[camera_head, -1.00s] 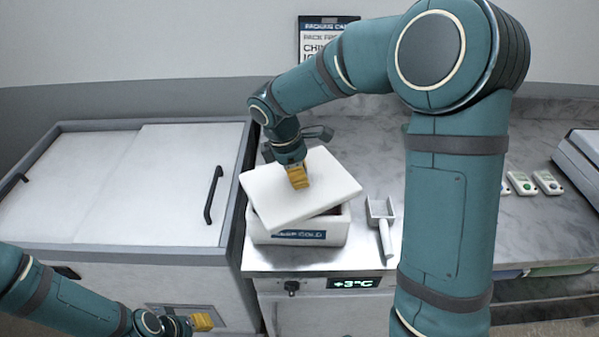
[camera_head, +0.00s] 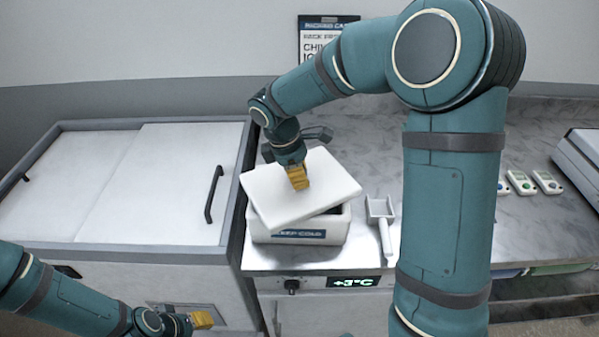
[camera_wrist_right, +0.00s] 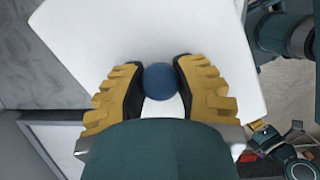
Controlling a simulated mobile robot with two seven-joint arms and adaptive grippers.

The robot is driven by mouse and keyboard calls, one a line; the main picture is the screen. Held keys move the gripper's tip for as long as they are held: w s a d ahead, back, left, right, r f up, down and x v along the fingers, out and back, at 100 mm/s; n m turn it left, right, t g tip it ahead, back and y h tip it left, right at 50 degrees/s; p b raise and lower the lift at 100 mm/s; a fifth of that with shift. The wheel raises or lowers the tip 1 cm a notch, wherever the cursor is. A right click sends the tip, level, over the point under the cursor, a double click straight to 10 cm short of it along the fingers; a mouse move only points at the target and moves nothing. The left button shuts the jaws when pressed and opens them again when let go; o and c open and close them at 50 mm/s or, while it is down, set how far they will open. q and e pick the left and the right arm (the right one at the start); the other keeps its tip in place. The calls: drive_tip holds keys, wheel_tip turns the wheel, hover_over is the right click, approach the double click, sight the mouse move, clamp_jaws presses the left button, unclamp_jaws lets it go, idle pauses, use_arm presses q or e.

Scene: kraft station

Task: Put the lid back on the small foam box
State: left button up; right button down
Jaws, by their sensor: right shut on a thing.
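The white foam lid (camera_head: 270,195) is over the small white foam box (camera_head: 335,232) on the worktop, turned at an angle to it. A dark gap shows under the lid's right edge; I cannot tell whether lid and box touch. My right gripper (camera_head: 299,178) is above the lid, shut on its round blue knob (camera_wrist_right: 160,82), which shows between the yellow fingers in the right wrist view. The lid (camera_wrist_right: 140,30) fills much of that view. My left gripper (camera_head: 203,320) is low at the left, away from the box; its opening cannot be made out.
A white scoop (camera_head: 381,222) lies just right of the box. A chest freezer (camera_head: 150,185) with sliding lids stands at the left. Small white devices (camera_head: 521,183) lie at the right beyond my right arm. A +3°C display (camera_head: 354,283) is on the counter's front.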

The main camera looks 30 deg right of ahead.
drive_tip(key=shift+c, duration=0.3)
unclamp_jaws()
idle(0.4)
drive_tip(key=shift+r, duration=0.1)
drive_tip(key=shift+r+p, duration=1.35)
drive_tip(key=shift+r, duration=0.1)
drive_tip(key=shift+r+p, duration=1.75)
drive_tip(key=shift+r, duration=0.25)
